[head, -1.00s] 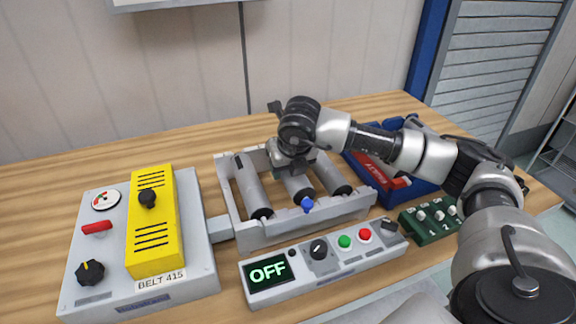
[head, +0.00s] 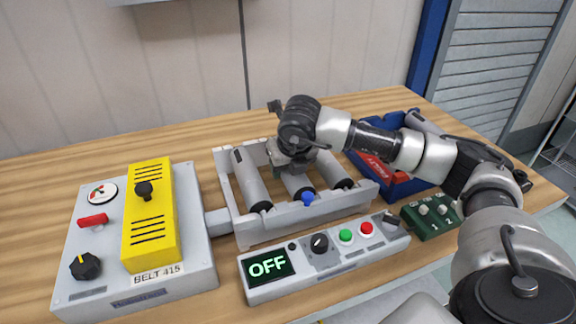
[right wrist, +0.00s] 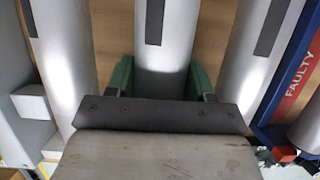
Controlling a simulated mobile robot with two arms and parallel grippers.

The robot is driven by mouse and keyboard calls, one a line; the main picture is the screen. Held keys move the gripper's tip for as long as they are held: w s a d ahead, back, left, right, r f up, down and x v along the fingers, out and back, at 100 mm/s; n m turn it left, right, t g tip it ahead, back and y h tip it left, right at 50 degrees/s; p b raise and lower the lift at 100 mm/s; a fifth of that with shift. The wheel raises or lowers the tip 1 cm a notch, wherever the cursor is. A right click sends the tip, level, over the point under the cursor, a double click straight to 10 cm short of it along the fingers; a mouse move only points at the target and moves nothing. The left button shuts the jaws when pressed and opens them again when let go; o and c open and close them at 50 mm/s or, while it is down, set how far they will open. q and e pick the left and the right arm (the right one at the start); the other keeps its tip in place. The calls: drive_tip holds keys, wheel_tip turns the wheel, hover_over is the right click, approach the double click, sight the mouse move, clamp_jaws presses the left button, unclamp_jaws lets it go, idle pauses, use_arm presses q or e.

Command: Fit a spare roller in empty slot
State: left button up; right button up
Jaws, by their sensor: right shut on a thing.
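The grey conveyor frame (head: 310,218) stands mid-table. Inside it show a left roller (head: 250,180), a middle roller (head: 297,182) and a right roller (head: 341,177), all with dark end caps. My right gripper (head: 290,165) is over the middle of the frame, pointing down. In the right wrist view its green fingers (right wrist: 162,80) are shut around the middle roller (right wrist: 165,52), with the left roller (right wrist: 65,60) and right roller (right wrist: 248,60) beside it. The middle roller's seating at its ends is hidden. My left gripper is not in view.
A blue bin (head: 398,187) with a red FAULTY label stands right of the frame. The control panel (head: 325,262) in front reads OFF. A grey BELT 415 box (head: 95,255) with yellow cover is at left; a green block (head: 432,222) is at right. The table behind is clear.

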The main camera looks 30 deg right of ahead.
drive_tip(key=shift+f+b, duration=0.2)
drive_tip(key=shift+b, duration=0.15)
idle(0.3)
drive_tip(key=o, duration=1.3)
drive_tip(key=v, duration=1.1)
drive_tip(key=shift+s+f, duration=0.1)
